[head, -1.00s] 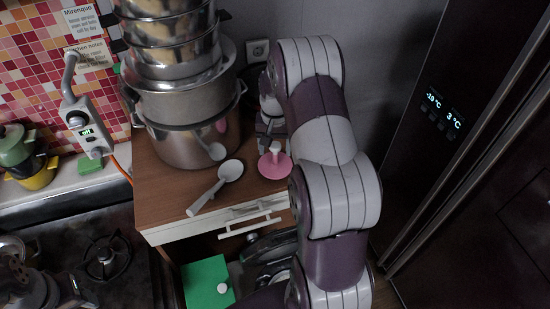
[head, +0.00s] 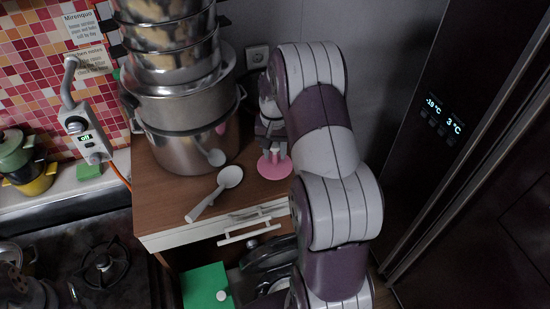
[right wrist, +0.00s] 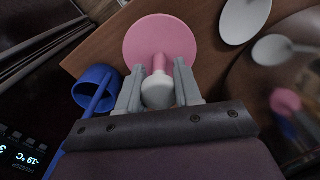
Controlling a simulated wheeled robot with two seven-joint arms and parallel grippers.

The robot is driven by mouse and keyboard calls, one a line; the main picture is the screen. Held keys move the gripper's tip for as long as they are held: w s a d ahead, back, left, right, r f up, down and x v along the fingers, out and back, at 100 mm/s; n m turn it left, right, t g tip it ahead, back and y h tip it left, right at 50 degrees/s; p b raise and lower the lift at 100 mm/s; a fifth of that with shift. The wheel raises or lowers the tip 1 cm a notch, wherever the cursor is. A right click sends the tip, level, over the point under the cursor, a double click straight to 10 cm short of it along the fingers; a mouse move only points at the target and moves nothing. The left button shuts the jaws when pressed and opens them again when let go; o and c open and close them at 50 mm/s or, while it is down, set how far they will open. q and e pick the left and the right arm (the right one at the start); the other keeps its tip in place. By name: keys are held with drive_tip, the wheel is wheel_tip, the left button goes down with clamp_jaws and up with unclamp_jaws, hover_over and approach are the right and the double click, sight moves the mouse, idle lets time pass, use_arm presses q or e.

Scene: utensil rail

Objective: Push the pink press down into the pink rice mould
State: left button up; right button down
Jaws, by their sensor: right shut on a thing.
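The pink press shows in the right wrist view as a white knob (right wrist: 158,90) on a pink stem (right wrist: 159,64), above a wide round pink disc (right wrist: 160,35). In the head view the pink disc (head: 274,168) lies flat near the right side of the wooden counter. My right gripper (right wrist: 160,92) is shut on the press at its knob, one finger on each side. In the head view my right gripper (head: 272,147) is just above the disc. I cannot make out the rice mould as a separate piece from the disc. My left gripper is not in view.

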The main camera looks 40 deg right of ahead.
drive_tip(key=shift+r+b, duration=0.5)
drive_tip(key=shift+r, duration=0.15)
drive_tip(key=s+d+r, duration=0.1)
drive_tip(key=s+r, duration=0.6)
drive_tip(key=s, duration=0.4)
drive_tip(key=shift+s+d+r+b, duration=0.15)
drive_tip(key=shift+s+r+b, duration=0.2)
drive_tip(key=shift+b, duration=0.1)
drive_tip(key=c, duration=1.4)
unclamp_jaws()
drive_tip(key=c, duration=0.4)
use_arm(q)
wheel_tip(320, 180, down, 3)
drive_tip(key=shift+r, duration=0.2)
